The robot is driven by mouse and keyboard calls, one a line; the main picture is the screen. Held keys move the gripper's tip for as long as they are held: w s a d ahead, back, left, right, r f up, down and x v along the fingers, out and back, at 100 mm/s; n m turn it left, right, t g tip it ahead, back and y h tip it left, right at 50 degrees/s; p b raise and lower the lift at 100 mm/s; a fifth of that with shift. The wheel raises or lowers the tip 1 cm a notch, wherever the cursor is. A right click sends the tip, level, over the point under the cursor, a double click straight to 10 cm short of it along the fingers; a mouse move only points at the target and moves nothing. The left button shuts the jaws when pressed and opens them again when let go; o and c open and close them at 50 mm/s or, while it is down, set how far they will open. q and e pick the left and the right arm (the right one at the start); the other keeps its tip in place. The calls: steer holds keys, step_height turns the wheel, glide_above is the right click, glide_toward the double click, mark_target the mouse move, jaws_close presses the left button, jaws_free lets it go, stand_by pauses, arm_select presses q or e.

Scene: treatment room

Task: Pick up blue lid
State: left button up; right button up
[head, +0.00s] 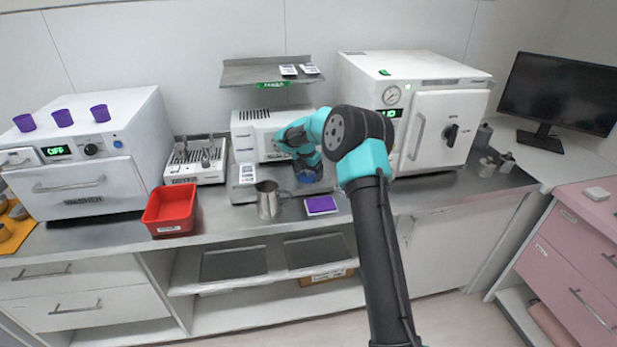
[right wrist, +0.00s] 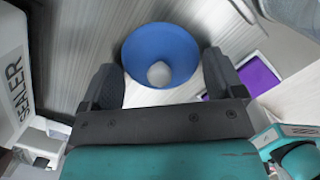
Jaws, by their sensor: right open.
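The blue lid (head: 306,177) lies on the steel counter in front of the sealer, partly hidden by my right gripper (head: 303,161) in the head view. In the right wrist view the lid (right wrist: 160,40) is a round blue cone-like piece with a pale round centre. My right gripper (right wrist: 163,78) is open, with one dark finger on each side of the lid's near part. Nothing is seen held, and I cannot tell whether the fingers touch the lid. My left gripper is not in view.
A metal jug (head: 268,203) and a purple pad (head: 321,205) stand close by on the counter (head: 240,222). The white sealer (head: 262,135) is just behind. A red bin (head: 170,211) is to the left, and a large white autoclave (head: 440,115) to the right.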

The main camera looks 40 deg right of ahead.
steer(key=shift+c, duration=0.3)
steer(key=c, duration=0.9)
steer(key=shift+s+f, duration=0.1)
steer(key=shift+f, duration=0.1)
steer(key=c, duration=0.5)
